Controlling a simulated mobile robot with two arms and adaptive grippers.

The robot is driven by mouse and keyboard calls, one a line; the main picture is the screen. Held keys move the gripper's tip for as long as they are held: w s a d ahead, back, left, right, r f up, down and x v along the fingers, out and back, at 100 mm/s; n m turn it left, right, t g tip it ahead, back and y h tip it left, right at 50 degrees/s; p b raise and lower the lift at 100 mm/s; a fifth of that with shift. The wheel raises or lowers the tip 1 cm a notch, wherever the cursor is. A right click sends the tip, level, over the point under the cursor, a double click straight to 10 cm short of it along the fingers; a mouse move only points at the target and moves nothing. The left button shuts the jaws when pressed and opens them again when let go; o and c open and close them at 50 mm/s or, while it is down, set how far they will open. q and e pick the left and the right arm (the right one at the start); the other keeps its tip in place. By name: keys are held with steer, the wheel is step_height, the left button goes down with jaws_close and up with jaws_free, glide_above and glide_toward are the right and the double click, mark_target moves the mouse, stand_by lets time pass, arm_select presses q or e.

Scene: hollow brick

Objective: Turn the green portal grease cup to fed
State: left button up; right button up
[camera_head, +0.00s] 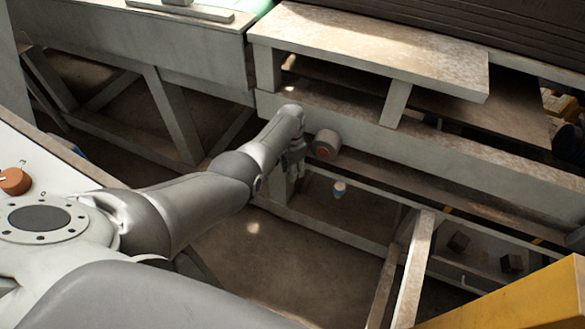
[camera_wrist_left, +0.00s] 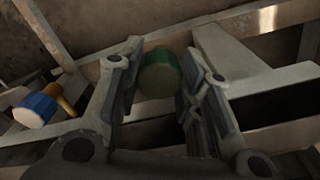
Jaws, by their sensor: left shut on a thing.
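The green grease cup (camera_wrist_left: 160,74) shows between the fingers of my left gripper (camera_wrist_left: 158,82) in the left wrist view. The fingers lie on both sides of the cup and are shut on it. In the head view my left gripper (camera_head: 295,165) points down beside the grey frame, and I cannot make out the green cup there. No marking for fed is readable. My right gripper is in neither view.
A grey beam (camera_head: 440,157) and steel shelf (camera_head: 370,50) lie close beyond my arm. A yellow part (camera_head: 530,300) fills the lower right.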

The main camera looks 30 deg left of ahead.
arm_select(q)
steer(key=shift+m, duration=1.1)
steer(key=o, duration=0.7)
steer(key=shift+o, duration=0.2)
step_height(320, 180, up, 12)
steer(key=shift+o, duration=0.5)
steer(key=shift+w+a, duration=0.1)
